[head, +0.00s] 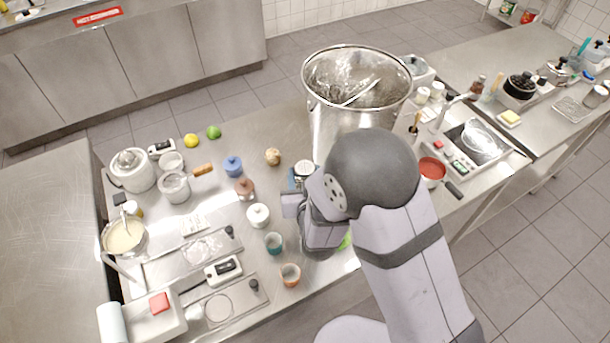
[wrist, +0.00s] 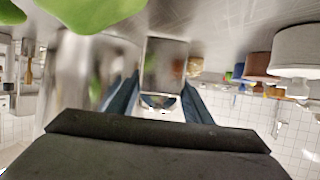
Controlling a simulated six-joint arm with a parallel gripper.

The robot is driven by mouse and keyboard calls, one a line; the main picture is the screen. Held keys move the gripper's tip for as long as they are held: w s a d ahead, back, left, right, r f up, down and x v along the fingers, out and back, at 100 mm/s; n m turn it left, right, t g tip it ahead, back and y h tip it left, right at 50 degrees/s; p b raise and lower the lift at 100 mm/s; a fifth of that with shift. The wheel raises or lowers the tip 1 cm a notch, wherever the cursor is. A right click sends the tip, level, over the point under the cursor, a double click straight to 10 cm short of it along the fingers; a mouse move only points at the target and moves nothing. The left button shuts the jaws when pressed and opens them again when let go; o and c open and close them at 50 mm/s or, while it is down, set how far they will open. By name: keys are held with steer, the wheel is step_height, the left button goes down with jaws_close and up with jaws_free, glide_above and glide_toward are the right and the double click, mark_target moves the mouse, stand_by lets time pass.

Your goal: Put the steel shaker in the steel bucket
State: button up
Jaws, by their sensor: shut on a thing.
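The steel shaker (head: 305,167) shows its pale round top just left of the steel bucket in the head view. My gripper (head: 297,181) is shut on it, with blue fingers at its sides. In the wrist view, the shaker's shiny steel body (wrist: 166,65) sits between the two blue fingers of my gripper (wrist: 163,98). The steel bucket (head: 338,122) is large, upright and open-topped, with a long light-coloured utensil or reflection inside. My arm hides its lower right part. Whether the shaker touches the table is hidden.
A white lidded jar (head: 258,216), a teal cup (head: 273,243) and an orange cup (head: 290,275) stand left of my gripper. Something green (wrist: 95,12) is close in the wrist view.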

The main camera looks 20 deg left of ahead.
steer(key=shift+f, duration=0.35)
steer(key=shift+f, duration=0.25)
steer(key=o, duration=1.2)
steer(key=shift+c, duration=0.2)
steer(key=shift+r, duration=0.1)
steer(key=shift+r, duration=0.2)
steer(key=shift+s, duration=0.2)
steer(key=shift+o, duration=0.4)
steer(key=shift+b+v, duration=0.7)
steer(key=shift+v, duration=2.9)
